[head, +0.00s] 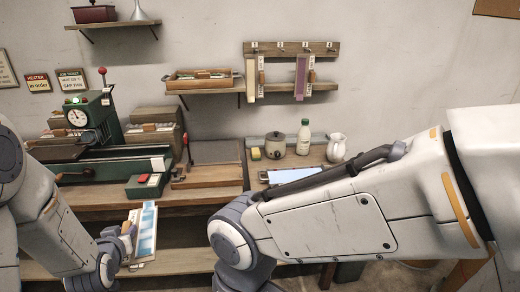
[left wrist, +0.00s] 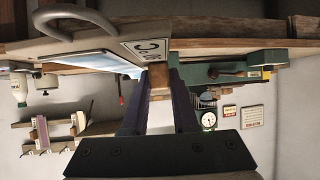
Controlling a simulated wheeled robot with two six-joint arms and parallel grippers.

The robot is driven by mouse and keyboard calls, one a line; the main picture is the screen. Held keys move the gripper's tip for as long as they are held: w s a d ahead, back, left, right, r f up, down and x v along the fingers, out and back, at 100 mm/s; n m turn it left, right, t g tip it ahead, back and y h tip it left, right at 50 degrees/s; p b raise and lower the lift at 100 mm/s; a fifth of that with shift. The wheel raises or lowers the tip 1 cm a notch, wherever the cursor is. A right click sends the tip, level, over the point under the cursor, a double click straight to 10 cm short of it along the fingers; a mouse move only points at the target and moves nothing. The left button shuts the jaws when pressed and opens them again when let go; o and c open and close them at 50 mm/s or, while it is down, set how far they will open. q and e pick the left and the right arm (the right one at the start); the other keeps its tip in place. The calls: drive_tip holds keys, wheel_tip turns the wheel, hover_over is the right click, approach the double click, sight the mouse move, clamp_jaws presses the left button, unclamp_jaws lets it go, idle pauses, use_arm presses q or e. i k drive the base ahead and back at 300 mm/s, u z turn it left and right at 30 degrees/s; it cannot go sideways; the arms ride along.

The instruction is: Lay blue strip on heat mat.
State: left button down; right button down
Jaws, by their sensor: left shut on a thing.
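My left gripper (head: 128,229) is low in front of the bench at the lower left. It is shut on the blue strip (head: 149,230), a long pale piece with blue and white bands. In the left wrist view my fingers (left wrist: 160,72) close on a small wooden block, beside a white label and a pale blue surface. My right arm crosses the right half of the head view; its gripper is not visible. A flat pale-blue panel (head: 290,175) lies on the bench, partly behind my right arm; I cannot tell whether it is the heat mat.
A green machine with a dial (head: 78,117) stands on the left of the bench. A yellow strip (head: 251,78) and a purple strip (head: 301,78) hang on the wall rack. A pot (head: 275,145), a bottle (head: 304,138) and a white jug (head: 336,148) stand behind the panel.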

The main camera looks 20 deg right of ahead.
sight(210, 152)
drive_tip(key=z, duration=0.8)
drive_tip(key=i, duration=1)
